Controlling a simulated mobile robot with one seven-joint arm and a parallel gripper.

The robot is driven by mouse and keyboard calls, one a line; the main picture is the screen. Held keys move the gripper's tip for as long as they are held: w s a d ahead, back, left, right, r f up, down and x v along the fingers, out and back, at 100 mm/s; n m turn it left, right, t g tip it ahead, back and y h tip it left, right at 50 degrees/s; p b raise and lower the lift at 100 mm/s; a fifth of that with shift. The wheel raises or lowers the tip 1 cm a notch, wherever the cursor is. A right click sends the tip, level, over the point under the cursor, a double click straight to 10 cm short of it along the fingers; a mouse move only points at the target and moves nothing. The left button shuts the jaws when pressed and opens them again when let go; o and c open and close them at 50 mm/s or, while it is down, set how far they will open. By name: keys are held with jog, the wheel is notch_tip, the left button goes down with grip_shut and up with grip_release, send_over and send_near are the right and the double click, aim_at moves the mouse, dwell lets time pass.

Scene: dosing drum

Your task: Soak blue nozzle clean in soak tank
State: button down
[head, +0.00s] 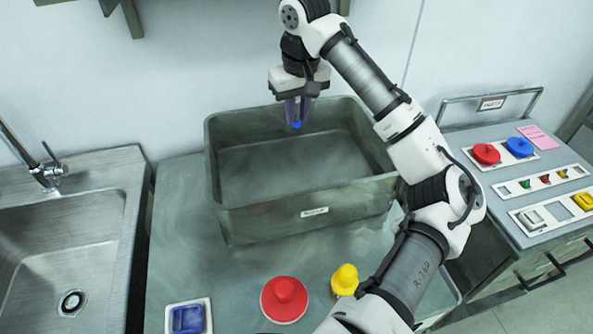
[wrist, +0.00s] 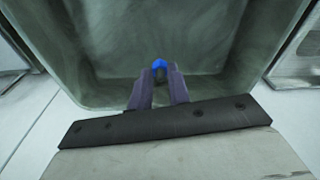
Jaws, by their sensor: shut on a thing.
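The soak tank (head: 243,213) is a large grey-green open bin with a small white label on its front wall. It stands on the counter in the middle of the head view, and its inside fills much of the wrist view (wrist: 95,85). My gripper (head: 297,118) is over the back part of the tank, pointing down. Its fingers (wrist: 158,88) are shut on the small blue nozzle (head: 297,125), which also shows at the fingertips in the wrist view (wrist: 159,65). Most of the nozzle is hidden between the fingers. I cannot tell whether it touches anything inside the tank.
A red knobbed piece (head: 284,299), a yellow piece (head: 345,280) and a blue piece in a white tray (head: 188,318) are in front of the tank. A sink (head: 72,240) is left. A side cabinet (head: 500,170) at right holds red and blue lids and small coloured parts.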

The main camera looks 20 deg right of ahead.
aim_at(297, 119)
jog(key=shift+r, duration=2)
jog(key=shift+s+f, duration=0.1)
